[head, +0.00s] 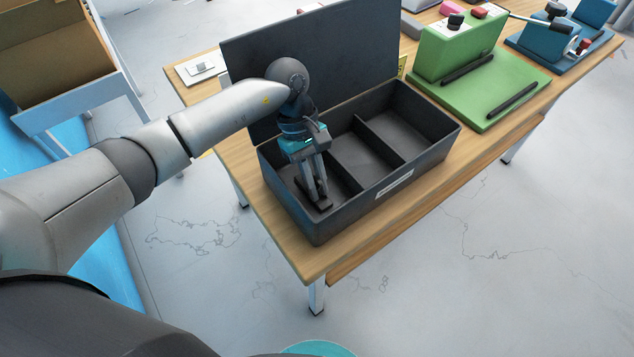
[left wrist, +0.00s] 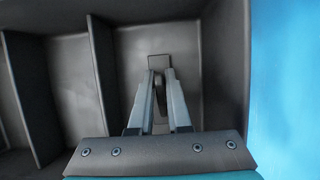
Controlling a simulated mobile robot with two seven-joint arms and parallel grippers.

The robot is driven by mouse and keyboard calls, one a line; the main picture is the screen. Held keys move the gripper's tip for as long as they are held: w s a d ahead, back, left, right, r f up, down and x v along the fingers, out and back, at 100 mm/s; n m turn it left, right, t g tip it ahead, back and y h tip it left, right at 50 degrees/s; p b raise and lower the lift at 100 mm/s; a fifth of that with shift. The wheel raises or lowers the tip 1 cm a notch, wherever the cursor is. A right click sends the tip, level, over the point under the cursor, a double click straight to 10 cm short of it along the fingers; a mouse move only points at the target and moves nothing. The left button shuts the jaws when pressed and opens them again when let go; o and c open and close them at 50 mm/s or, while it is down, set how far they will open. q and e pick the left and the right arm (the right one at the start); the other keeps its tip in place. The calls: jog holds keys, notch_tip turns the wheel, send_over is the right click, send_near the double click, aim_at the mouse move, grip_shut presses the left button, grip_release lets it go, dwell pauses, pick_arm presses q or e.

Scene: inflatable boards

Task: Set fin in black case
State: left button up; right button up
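The black case (head: 418,160) stands open on the wooden table, its lid (head: 330,45) raised behind it. Dividers split it into compartments. My left gripper (head: 316,192) points down into the compartment at the left end. Its two fingers are close together around a small dark fin (left wrist: 159,62), which also shows at the fingertips in the head view (head: 322,206). The fin is low in the compartment, near the floor; whether it touches the floor is unclear. The left wrist view shows the fingertips (left wrist: 161,76) on either side of it. My right gripper is out of view.
The case walls and a divider (left wrist: 103,75) stand close around my left gripper. The other compartments look empty. A green board (head: 490,90) with black bars lies to the right, a blue one (head: 570,50) beyond. A cardboard box (head: 55,60) is at the far left.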

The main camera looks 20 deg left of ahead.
pick_arm(q)
jog(key=o, duration=0.3)
jog(key=shift+r, duration=0.1)
jog(key=v, duration=1.2)
jog(key=shift+a+p, duration=0.1)
jog(key=shift+p, duration=0.3)
